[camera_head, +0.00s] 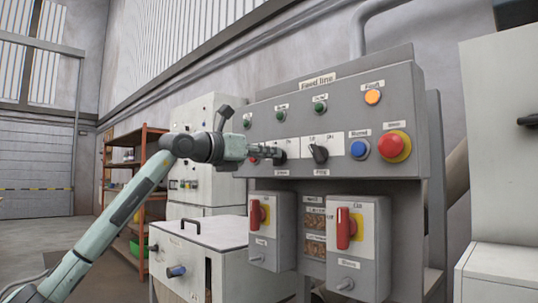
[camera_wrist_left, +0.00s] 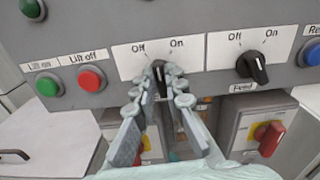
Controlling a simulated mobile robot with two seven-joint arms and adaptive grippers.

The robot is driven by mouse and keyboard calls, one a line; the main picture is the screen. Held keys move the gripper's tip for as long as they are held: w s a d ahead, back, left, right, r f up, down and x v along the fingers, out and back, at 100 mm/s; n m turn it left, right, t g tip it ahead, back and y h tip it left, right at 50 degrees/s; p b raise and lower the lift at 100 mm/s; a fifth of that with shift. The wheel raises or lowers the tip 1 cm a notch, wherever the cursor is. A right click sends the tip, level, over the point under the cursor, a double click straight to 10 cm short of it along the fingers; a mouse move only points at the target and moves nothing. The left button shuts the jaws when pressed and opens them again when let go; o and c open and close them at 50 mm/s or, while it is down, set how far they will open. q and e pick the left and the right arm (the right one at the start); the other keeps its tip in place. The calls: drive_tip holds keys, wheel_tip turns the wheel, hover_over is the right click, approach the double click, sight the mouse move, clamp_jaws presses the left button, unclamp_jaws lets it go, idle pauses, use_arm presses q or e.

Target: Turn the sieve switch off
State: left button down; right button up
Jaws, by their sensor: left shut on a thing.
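A black rotary switch with Off and On marks (camera_wrist_left: 158,68) sits on the grey control panel. My left gripper (camera_wrist_left: 158,82) is shut on its knob, one finger on each side. In the head view, the left gripper (camera_head: 268,153) reaches the panel from the left at this same knob (camera_head: 281,157). The fingers hide much of the knob, so I cannot tell whether it points to Off or On. Its name label is hidden in the wrist view and too small to read in the head view. My right gripper is in neither view.
A second black Off/On switch (camera_wrist_left: 252,67) is close on the right. A red Lift off button (camera_wrist_left: 91,79) and a green button (camera_wrist_left: 47,85) are on the left. A blue button (camera_head: 359,149) and red emergency button (camera_head: 394,146) lie further right. Red-handled boxes (camera_head: 370,245) project below.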

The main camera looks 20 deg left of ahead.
use_arm(q)
drive_tip(key=shift+a+n, duration=0.15)
drive_tip(key=shift+n, duration=2.25)
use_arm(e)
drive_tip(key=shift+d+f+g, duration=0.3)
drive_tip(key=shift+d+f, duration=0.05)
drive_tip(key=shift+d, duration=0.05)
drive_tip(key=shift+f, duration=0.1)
use_arm(q)
drive_tip(key=c, duration=1.6)
unclamp_jaws()
drive_tip(key=v, duration=1.2)
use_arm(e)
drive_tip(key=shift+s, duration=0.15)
